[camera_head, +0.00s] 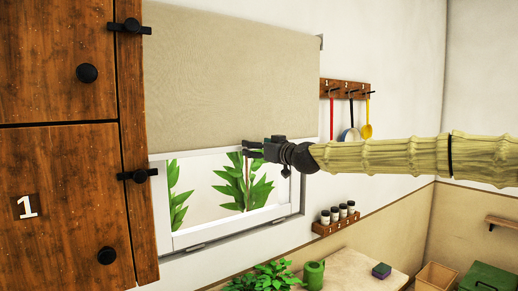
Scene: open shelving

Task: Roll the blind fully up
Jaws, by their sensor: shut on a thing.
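The beige blind (235,75) hangs over the upper part of the window. The fingers are small and dark here, so the exact grip is hard to see. My arm reaches in from the right.
A wooden cabinet (60,80) with dark knobs stands close on the left. A hook rail (343,88) with utensils and a spice rack (337,226) are on the wall to the right. Below are a potted plant (265,280), a green watering can (314,274) and a table (355,272).

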